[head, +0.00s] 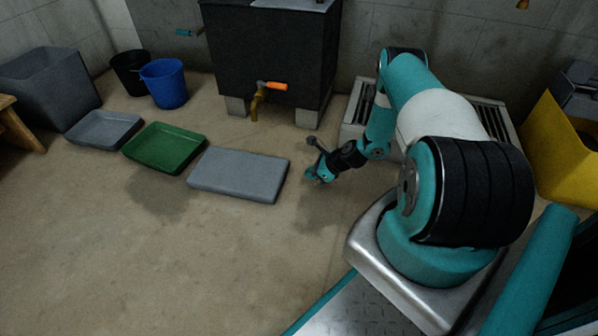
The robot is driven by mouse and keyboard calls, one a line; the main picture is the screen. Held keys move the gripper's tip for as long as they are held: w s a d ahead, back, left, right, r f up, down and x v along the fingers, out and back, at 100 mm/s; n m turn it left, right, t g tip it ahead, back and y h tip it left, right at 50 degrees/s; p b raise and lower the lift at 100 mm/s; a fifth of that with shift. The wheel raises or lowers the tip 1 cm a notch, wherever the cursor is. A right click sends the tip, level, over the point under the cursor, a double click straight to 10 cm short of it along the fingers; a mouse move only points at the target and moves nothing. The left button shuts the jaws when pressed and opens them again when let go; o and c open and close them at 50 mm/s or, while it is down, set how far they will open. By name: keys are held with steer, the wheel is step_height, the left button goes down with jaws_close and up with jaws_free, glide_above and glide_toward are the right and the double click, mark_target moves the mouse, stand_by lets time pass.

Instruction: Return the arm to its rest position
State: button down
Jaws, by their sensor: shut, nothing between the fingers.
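My arm is bent, in teal, white and black, at the right of the head view. My gripper (314,175) hangs low in front of the black tank (268,60), just right of the grey slab-like tray (238,174). It looks shut and empty, small in the picture. The gripper appears apart from the tray and the tank. Part of the radiator (358,112) behind is hidden by my arm.
A green tray (163,148) and a grey tray (103,129) lie left on the floor. A blue bucket (165,84), a black bucket (130,74) and a grey bin (48,88) stand behind. An orange-handled tap (268,87) juts from the tank. A yellow panel (560,150) stands right. The front-left floor is clear.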

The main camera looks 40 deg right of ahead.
steer(key=shift+p+v, duration=0.55)
steer(key=shift+v, duration=1.3)
